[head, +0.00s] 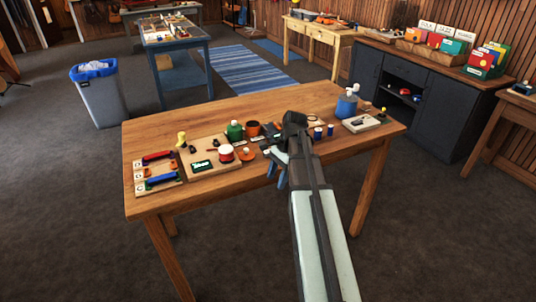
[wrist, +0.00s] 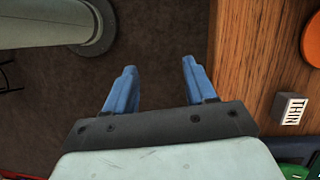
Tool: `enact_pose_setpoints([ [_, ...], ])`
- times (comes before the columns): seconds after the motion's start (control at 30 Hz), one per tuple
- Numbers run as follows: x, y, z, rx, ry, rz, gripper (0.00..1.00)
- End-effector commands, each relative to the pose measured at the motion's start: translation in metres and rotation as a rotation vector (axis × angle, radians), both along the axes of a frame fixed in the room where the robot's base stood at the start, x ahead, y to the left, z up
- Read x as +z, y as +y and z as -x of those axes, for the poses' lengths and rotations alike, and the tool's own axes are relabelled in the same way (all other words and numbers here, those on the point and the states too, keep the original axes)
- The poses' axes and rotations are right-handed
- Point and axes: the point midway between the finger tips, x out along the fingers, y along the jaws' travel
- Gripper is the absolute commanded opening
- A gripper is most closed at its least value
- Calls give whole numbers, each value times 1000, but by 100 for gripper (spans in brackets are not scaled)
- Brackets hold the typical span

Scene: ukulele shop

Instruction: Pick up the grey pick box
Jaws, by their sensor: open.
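A small grey box with a white label reading "THIN" (wrist: 290,108) sits on the wooden table at the right of the wrist view, a little in from the table edge. I cannot clearly make it out in the head view, where my arm and dark small items crowd that area. My gripper (head: 276,174) has blue fingers, spread apart and empty. In the wrist view the fingers (wrist: 159,65) show over the floor, to the left of the table edge, apart from the box.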

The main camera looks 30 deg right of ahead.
Motion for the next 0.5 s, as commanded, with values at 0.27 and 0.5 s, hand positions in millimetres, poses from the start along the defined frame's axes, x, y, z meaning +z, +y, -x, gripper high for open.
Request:
enact_pose_setpoints([
  [0.27, 94, -35, -89, -91, -29, 178, 55],
  [0.5, 144, -43, -141, -121, -56, 315, 55],
])
